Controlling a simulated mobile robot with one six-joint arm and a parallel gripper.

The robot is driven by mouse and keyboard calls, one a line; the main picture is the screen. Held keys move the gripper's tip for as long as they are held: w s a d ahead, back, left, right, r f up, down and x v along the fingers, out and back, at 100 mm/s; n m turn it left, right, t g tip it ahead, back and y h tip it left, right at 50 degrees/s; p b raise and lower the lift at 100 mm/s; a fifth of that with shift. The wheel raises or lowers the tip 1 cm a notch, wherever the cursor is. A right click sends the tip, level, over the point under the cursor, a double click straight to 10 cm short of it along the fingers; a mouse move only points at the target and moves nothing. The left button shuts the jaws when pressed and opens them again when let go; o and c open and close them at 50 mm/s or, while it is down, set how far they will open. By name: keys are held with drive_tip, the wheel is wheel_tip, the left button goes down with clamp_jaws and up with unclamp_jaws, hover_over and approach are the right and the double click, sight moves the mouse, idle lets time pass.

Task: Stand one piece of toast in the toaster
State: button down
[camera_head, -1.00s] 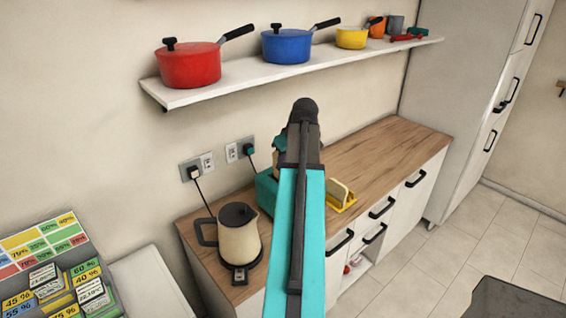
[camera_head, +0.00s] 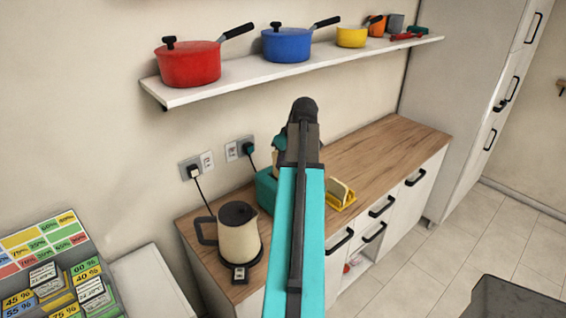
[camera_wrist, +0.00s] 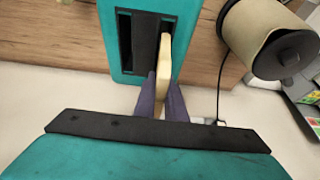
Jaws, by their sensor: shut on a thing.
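The teal toaster (camera_head: 266,188) stands on the wooden counter, partly hidden behind my arm in the head view. In the wrist view the toaster (camera_wrist: 113,50) shows two dark slots side by side. My gripper (camera_wrist: 162,84) is shut on a pale slice of toast (camera_wrist: 164,62), seen edge-on between the dark fingers. The slice lines up with the right slot and overlaps it in the picture; I cannot tell whether its lower edge is inside. The yellow rack (camera_head: 342,204) with toast in it (camera_head: 339,189) sits right of my arm.
A cream kettle (camera_head: 238,240) stands left of the toaster; it also shows in the wrist view (camera_wrist: 262,38). Cords run to the wall sockets. A shelf (camera_head: 290,75) with pots hangs above. The counter's right part (camera_head: 395,145) is clear.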

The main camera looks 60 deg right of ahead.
drive_tip(key=shift+f+b, duration=1.35)
drive_tip(key=shift+f, duration=1.4)
idle(0.3)
drive_tip(key=shift+s+a+f, duration=0.1)
drive_tip(key=shift+s+f, duration=0.05)
drive_tip(key=shift+f, duration=0.2)
drive_tip(key=shift+s+a+f+b, duration=0.2)
drive_tip(key=shift+f+b, duration=0.35)
drive_tip(key=shift+f, duration=0.05)
drive_tip(key=shift+a+f, duration=0.15)
drive_tip(key=shift+f, duration=0.05)
drive_tip(key=c, duration=1.8)
unclamp_jaws()
drive_tip(key=shift+c, duration=0.2)
drive_tip(key=shift+r, duration=0.15)
drive_tip(key=shift+o, duration=0.4)
drive_tip(key=shift+w+d+r+p, duration=0.15)
drive_tip(key=shift+d+r+p, duration=0.1)
drive_tip(key=shift+r+p, duration=0.35)
drive_tip(key=shift+w+d+r+p, duration=0.2)
drive_tip(key=shift+r+p, duration=0.2)
drive_tip(key=shift+r, duration=0.4)
drive_tip(key=shift+r+p, duration=1.1)
drive_tip(key=shift+r, duration=1)
